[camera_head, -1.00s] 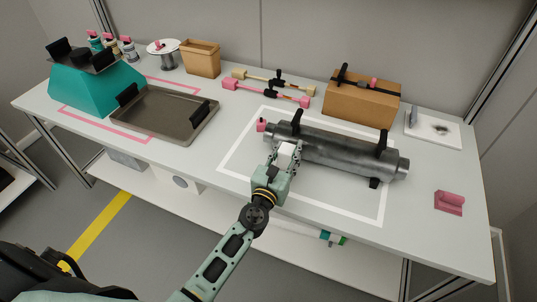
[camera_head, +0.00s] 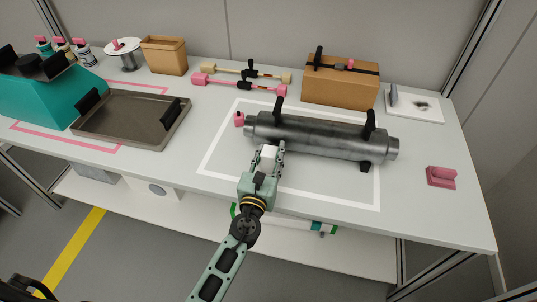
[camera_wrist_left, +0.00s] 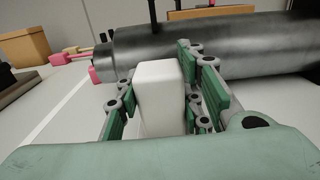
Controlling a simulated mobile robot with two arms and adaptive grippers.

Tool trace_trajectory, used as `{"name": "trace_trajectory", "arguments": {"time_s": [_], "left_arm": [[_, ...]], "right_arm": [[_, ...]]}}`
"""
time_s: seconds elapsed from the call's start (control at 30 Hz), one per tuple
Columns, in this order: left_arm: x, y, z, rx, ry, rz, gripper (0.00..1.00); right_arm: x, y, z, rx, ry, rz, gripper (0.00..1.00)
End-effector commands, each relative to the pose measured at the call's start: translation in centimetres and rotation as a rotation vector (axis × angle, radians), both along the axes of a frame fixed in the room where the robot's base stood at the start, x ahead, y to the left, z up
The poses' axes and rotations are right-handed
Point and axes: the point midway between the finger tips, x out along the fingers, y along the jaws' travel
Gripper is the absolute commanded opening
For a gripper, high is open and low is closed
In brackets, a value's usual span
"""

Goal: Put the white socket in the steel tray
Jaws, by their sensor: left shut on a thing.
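The white socket (camera_wrist_left: 160,98) is a white block between the green fingers of my left gripper (camera_wrist_left: 165,105) in the left wrist view. In the head view my left gripper (camera_head: 268,160) is shut on the white socket (camera_head: 268,153), just in front of the grey metal cylinder. I cannot tell whether the socket touches the table. The steel tray (camera_head: 128,140) is a dark, shallow tray with black handles at the left of the table; its visible inside is empty. My right gripper is not in view.
The grey cylinder (camera_head: 320,138) with black handles lies within a white outline. A teal block (camera_head: 40,98) stands left of the tray. Behind are a cardboard bin (camera_head: 164,57), pink and tan tools (camera_head: 240,87) and a cardboard box (camera_head: 340,88). The table between tray and outline is clear.

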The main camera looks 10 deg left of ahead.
Motion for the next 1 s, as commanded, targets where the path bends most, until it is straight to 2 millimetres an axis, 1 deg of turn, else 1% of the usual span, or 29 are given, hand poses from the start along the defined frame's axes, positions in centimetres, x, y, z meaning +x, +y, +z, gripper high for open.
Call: {"name": "trace_trajectory", "arguments": {"time_s": [0.03, 0.07, 0.13, 0.27, 0.53, 0.67, 0.77, 1.0], "left_arm": [[0.0, 0.1, -0.3, 0.001, -0.001, 0.001, 0.06], [0.0, 0.1, -0.2, 0.001, 0.000, 0.001, 0.37], [0.0, 0.1, -0.2, 0.001, 0.000, 0.001, 0.43], [0.0, 0.1, -0.2, 0.001, -0.001, 0.001, 0.54], [0.0, 0.1, -0.1, 0.001, -0.001, 0.001, 0.54], [-0.1, 0.1, 0.4, 0.001, -0.001, 0.001, 0.54], [-1.6, 0.2, 0.0, 0.002, 0.002, 0.000, 0.54], [-6.7, 0.4, -0.1, 0.001, 0.001, 0.000, 0.54]], "right_arm": [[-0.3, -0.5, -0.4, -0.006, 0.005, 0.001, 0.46], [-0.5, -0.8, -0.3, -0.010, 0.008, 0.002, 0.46], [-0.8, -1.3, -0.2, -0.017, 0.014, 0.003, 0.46], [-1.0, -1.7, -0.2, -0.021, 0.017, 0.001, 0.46], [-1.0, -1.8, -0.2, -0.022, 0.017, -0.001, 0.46], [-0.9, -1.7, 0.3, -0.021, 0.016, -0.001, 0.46], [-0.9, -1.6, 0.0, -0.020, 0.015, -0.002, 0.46], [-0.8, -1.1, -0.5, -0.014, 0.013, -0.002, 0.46]]}}
